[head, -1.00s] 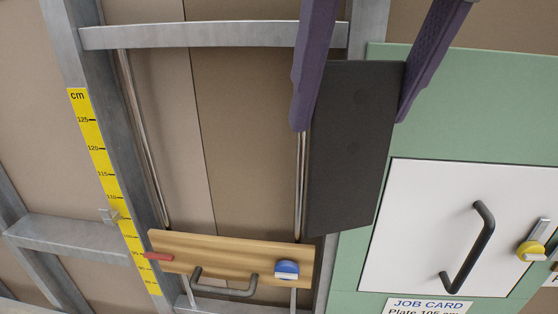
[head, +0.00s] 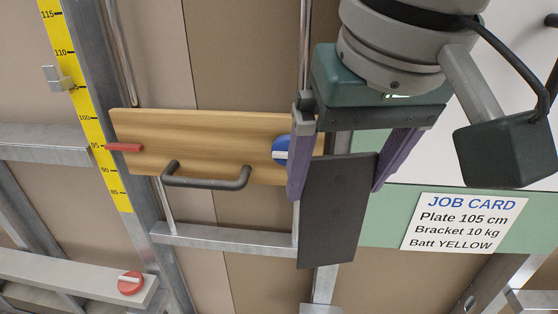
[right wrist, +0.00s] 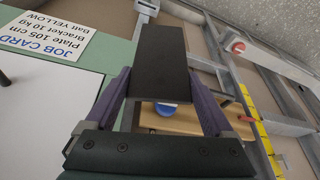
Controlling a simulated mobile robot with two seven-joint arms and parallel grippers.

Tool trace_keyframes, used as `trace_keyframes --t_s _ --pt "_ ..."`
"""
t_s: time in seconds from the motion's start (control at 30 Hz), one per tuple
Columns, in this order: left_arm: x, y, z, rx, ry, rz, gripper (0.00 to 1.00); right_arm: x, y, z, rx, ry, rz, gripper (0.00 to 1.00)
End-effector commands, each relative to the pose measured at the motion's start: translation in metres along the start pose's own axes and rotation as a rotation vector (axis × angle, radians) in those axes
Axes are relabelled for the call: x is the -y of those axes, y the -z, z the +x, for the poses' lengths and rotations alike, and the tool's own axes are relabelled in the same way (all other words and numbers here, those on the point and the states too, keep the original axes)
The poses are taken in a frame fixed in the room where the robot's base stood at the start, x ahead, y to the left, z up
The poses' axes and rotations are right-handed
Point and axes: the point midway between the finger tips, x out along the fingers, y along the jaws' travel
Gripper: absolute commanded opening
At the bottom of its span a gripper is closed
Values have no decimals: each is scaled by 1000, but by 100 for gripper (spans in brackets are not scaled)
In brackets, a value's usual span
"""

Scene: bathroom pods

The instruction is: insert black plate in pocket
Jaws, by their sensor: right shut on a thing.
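The black plate (head: 338,215) is a flat dark rectangle. My right gripper (head: 337,194) is shut on it, one purple finger at each side edge. The plate hangs a little tilted, its lower end below the wooden board (head: 200,135) and in front of the right metal post. It also shows in the right wrist view (right wrist: 162,60), reaching out past the fingers. The board has a dark handle (head: 205,182), a red pointer (head: 124,147) near 95 on the yellow tape (head: 85,118), and a blue knob (head: 281,152) partly behind my finger. I cannot make out a pocket. My left gripper is out of view.
A job card (head: 464,222) on the green panel reads plate 105 cm, bracket 10 kg, batt yellow. A metal crossbar (head: 225,237) runs below the board. A lower rail (head: 70,280) carries a red knob (head: 131,283). A white panel stands behind my right arm.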

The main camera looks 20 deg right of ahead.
Motion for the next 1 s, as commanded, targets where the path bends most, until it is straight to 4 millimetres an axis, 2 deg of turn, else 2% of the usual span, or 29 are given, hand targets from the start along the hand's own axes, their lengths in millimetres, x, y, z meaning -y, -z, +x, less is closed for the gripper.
trace_keyframes --t_s 0.03,0.1,0.3,0.4,0.5,0.6,1.0 --pt "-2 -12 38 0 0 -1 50 -2 -22 49 6 -14 27 21" --pt "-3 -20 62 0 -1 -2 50 -4 -42 89 5 -30 66 21" --pt "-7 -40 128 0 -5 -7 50 -11 -100 193 -4 -76 165 21" --pt "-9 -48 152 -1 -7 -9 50 -14 -124 230 -13 -91 200 21" --pt "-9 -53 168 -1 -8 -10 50 -17 -142 255 -20 -101 226 21" --pt "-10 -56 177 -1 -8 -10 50 -18 -152 269 -25 -106 241 21" --pt "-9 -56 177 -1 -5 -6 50 -19 -156 272 -30 -108 248 21"
